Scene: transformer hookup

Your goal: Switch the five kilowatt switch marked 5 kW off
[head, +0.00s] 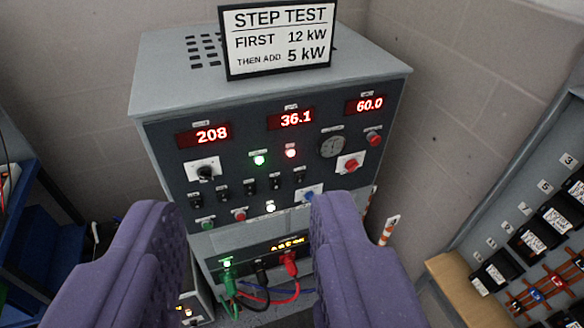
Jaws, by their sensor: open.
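A grey load cabinet (275,85) stands ahead with a dark control panel on its front. A row of several small black switches (250,187) crosses the panel's middle. Their labels are too small to read, so I cannot tell which one is marked 5 kW, nor their positions. My gripper (243,212) is open and empty. Its two purple fingers stand wide apart in front of the panel's lower part, below the switch row and touching no switch that I can see.
Red displays (296,119) read 208, 36.1 and 60.0. A green lamp (259,160) and a pinkish-white lamp (291,153) are lit. A step test sign (278,39) stands on top. Coloured cables (268,291) plug in below. A breaker rack (535,240) stands right.

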